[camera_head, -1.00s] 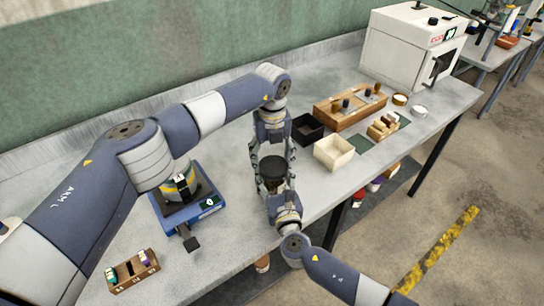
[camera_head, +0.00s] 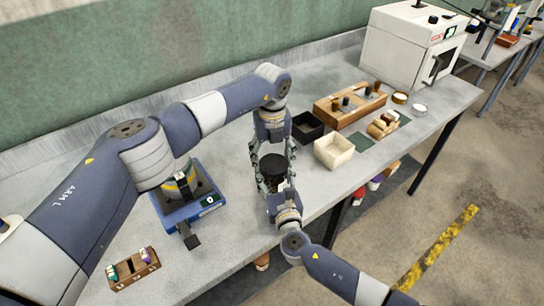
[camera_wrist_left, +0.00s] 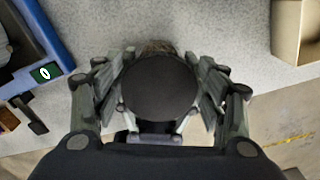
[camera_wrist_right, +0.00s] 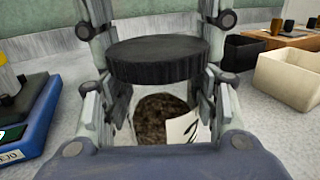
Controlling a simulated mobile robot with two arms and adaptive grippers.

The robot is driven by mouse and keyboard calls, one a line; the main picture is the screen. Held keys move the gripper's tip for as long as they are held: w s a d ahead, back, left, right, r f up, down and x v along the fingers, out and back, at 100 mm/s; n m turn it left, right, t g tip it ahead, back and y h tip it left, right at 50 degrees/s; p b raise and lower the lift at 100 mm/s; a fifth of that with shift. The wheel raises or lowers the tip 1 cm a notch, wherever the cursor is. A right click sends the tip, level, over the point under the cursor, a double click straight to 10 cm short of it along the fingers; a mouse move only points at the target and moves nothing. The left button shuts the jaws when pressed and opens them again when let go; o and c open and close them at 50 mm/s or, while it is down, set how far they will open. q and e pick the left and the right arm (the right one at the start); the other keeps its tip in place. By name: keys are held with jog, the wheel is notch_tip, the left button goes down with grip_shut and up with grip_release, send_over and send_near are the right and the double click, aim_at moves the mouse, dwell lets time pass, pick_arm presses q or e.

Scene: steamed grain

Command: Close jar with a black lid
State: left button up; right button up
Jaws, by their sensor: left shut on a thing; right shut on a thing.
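A black round lid (camera_head: 273,165) is between the fingers of my left gripper (camera_head: 272,160), which comes down from above. It fills the middle of the left wrist view (camera_wrist_left: 160,87). My right gripper (camera_head: 272,187) comes from the front edge and is shut on a clear jar, seen best in the right wrist view (camera_wrist_right: 153,118). The jar is upright, with dark brown grainy contents and a white label (camera_wrist_right: 184,127). The lid (camera_wrist_right: 158,62) is level over the jar's mouth. Whether it touches the rim, I cannot tell.
A blue device (camera_head: 187,212) with a display stands left of the grippers. A cream open box (camera_head: 334,151) and a black box (camera_head: 307,128) are to the right. A small wooden rack (camera_head: 132,269) is at the front left. A white oven (camera_head: 414,46) stands at the back right.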

pick_arm(q)
jog(key=shift+s+a+f, duration=0.1)
jog(key=shift+a+f, duration=0.05)
jog(key=shift+f, duration=0.15)
pick_arm(e)
jog(key=shift+a+r, duration=0.15)
pick_arm(q)
jog(key=shift+r, duration=0.3)
jog(key=shift+r, duration=0.4)
pick_arm(e)
jog(key=shift+w, duration=0.1)
pick_arm(q)
jog(key=shift+f, duration=0.5)
dwell(0.4)
jog(key=shift+o, duration=0.3)
jog(key=shift+f, duration=0.45)
jog(key=o, duration=0.5)
pick_arm(e)
jog(key=shift+s, duration=0.2)
pick_arm(q)
jog(key=shift+o, duration=0.8)
pick_arm(e)
jog(key=shift+w, duration=0.1)
